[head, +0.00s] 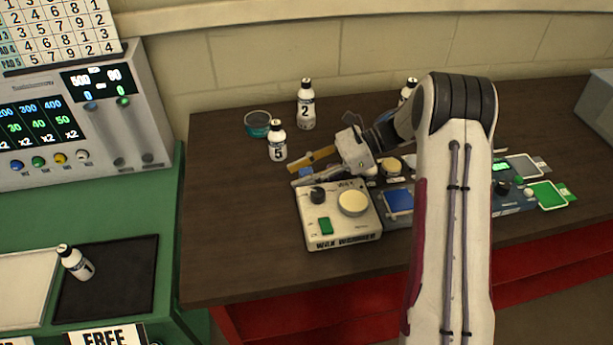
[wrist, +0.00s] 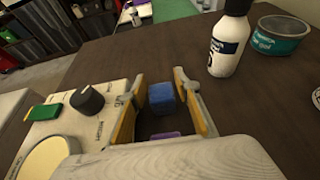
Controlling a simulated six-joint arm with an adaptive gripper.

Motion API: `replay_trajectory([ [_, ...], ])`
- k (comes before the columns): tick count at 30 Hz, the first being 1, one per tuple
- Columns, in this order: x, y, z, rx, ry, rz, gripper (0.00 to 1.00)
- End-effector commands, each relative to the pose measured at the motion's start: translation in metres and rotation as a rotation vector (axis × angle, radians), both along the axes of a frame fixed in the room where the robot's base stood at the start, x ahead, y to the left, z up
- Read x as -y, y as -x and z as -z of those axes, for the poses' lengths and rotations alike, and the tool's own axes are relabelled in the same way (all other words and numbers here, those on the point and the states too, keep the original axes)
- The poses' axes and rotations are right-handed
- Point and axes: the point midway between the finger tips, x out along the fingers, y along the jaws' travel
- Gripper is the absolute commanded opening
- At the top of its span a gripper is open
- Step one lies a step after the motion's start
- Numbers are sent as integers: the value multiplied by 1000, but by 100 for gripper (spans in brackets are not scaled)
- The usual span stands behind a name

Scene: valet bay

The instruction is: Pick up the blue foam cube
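The blue foam cube (wrist: 161,98) sits on the dark wooden table between the two yellow-sided fingers of my gripper (wrist: 159,83) in the wrist view. The fingers are apart, one on each side of the cube. A gap shows on the left side; I cannot tell whether the right finger touches it. In the head view my gripper (head: 311,169) is low over the table behind the cream box, and only a small part of the cube (head: 305,172) shows between the fingers.
The cream box (head: 316,230) with a knob and green switch stands close beside my gripper. Bottle 5 (head: 277,140), bottle 2 (head: 305,105) and a teal tin (head: 257,124) stand behind. A purple item (wrist: 165,135) shows near the cube. The table's left part is clear.

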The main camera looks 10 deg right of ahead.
Motion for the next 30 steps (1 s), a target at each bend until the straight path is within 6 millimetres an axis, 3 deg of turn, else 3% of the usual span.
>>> replay_trajectory([
  [13,0,0,0,0,0,1,32],
  [16,0,0,0,0,0,1,11],
  [30,0,0,-3,1,0,1,11],
])
